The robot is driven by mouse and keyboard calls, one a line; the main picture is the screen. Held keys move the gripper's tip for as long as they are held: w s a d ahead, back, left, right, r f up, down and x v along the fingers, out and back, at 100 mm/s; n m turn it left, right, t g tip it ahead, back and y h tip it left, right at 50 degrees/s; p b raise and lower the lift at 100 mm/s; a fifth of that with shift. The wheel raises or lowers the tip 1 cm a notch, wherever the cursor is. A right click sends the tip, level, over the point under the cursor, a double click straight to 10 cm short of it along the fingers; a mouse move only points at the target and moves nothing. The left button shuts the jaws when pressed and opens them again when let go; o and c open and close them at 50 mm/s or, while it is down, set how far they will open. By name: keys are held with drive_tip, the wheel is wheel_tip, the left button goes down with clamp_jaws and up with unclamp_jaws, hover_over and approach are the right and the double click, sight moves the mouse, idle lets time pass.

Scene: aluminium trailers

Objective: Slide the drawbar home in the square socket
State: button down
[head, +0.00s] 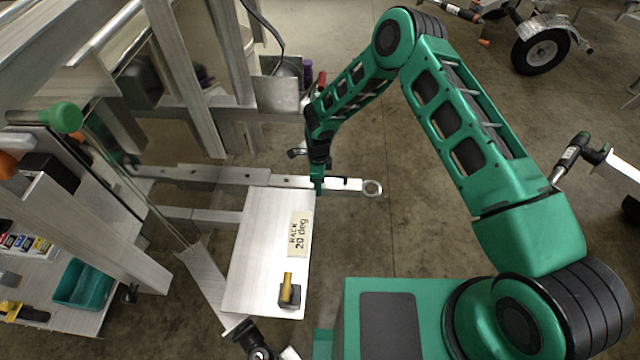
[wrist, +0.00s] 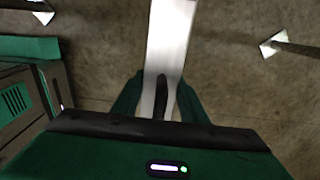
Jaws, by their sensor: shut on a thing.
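The drawbar (head: 346,184) is a pale metal bar with a ring eye at its right end. It lies level, in line with a long aluminium beam (head: 228,175) to its left. The square socket appears to be at that beam's right end; its mouth is not clear, and I cannot tell how far the drawbar sits in it. My gripper (head: 318,187) comes down from above and is shut on the drawbar, left of the ring. In the wrist view the bar (wrist: 170,40) runs between the dark fingers of my gripper (wrist: 158,103) toward the top.
A tilted aluminium plate labelled "RACK 20 deg" (head: 262,250) stands just in front of the beam, with a yellow-handled piece (head: 287,287) on it. Trailer uprights (head: 185,75) rise behind. A teal bin (head: 82,284) is at left. Concrete floor (head: 420,240) beyond the ring is clear.

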sight(279, 180)
drive_tip(key=shift+w+a+r, duration=0.1)
drive_tip(key=shift+w+a, duration=0.05)
drive_tip(key=shift+a, duration=3.4)
drive_tip(key=shift+w+a, duration=0.1)
drive_tip(key=shift+a, duration=3.45)
idle(0.8)
